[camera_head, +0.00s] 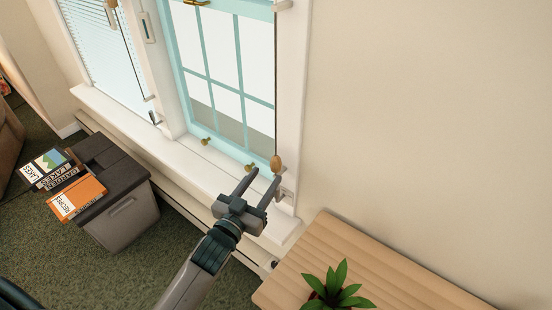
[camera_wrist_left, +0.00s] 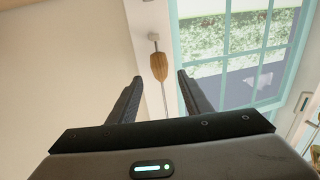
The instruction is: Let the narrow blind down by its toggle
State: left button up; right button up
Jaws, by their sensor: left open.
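A wooden toggle (camera_head: 276,163) hangs on a thin cord along the right side of the teal-framed window (camera_head: 242,85). In the left wrist view the toggle (camera_wrist_left: 159,66) hangs in front of the white window trim, below a small white fitting. My left gripper (camera_head: 266,174) is open and empty, just below the toggle in the head view. In the left wrist view the toggle shows between the fingertips (camera_wrist_left: 160,77), apparently a little beyond them, with no contact visible. No blind fabric shows over the teal window's visible panes; its top is out of frame. My right gripper is not in view.
A slatted blind (camera_head: 105,45) covers the left window. The white sill (camera_head: 205,172) runs under both windows. A wooden table (camera_head: 350,250) with a potted plant (camera_head: 336,288) stands at the lower right. A grey cabinet (camera_head: 122,215) with books (camera_head: 77,197) is at the left.

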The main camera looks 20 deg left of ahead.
aim_at(273, 166)
pick_arm(q)
jog(key=w, duration=0.2)
jog(key=w+p, duration=0.1)
jog(key=w, duration=0.1)
jog(key=w+d, duration=0.1)
jog(key=w, duration=0.1)
jog(key=shift+w+r, duration=0.1)
jog(key=shift+w, duration=0.3)
jog(key=shift+w+d+p, duration=0.1)
jog(key=shift+w+p, duration=0.25)
jog(key=shift+w, duration=0.15)
jog(key=c, duration=1)
grip_shut()
